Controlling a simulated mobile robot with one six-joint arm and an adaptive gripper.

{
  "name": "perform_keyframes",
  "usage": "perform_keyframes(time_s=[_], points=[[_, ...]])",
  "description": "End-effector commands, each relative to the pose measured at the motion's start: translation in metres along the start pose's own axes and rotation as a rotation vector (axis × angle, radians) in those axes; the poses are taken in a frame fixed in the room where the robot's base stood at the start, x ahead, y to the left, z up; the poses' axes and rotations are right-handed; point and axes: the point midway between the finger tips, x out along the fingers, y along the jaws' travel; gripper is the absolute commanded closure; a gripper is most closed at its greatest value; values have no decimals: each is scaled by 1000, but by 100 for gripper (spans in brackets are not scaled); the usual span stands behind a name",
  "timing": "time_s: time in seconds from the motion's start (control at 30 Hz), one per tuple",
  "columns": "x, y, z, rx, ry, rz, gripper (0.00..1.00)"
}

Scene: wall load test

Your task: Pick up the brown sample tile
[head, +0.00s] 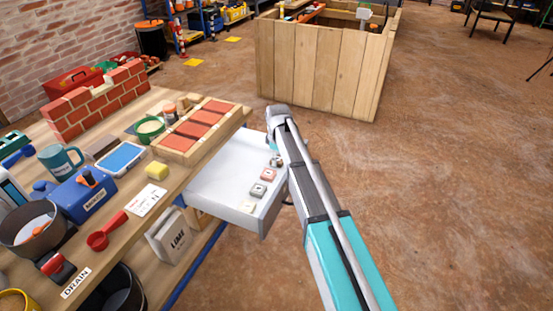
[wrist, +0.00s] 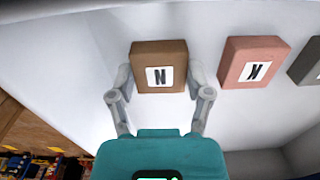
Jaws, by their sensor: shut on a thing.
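The brown sample tile (wrist: 158,54), with a white label marked N, sits between the two fingers of my gripper (wrist: 160,78) in the wrist view. The fingers are shut on its left and right sides. I cannot tell whether it still touches the drawer floor. In the head view my gripper (head: 276,155) is at the far end of the open white drawer (head: 224,178), and the brown tile is hidden or too small to make out there.
A pink tile (wrist: 253,61) lies beside the brown one; it also shows in the head view (head: 268,174). A grey tile (head: 257,190) and a pale tile (head: 247,206) lie nearer. The cluttered workbench (head: 172,205) is at left. Open floor is at right.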

Motion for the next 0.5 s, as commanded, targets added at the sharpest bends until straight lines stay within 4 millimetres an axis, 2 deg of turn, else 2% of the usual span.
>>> perform_keyframes(time_s=[0.27, 0.5], points=[[-15, 0, 0, 0, 0, 0, 84], [-38, -3, 3, 0, 0, 0, 84]])
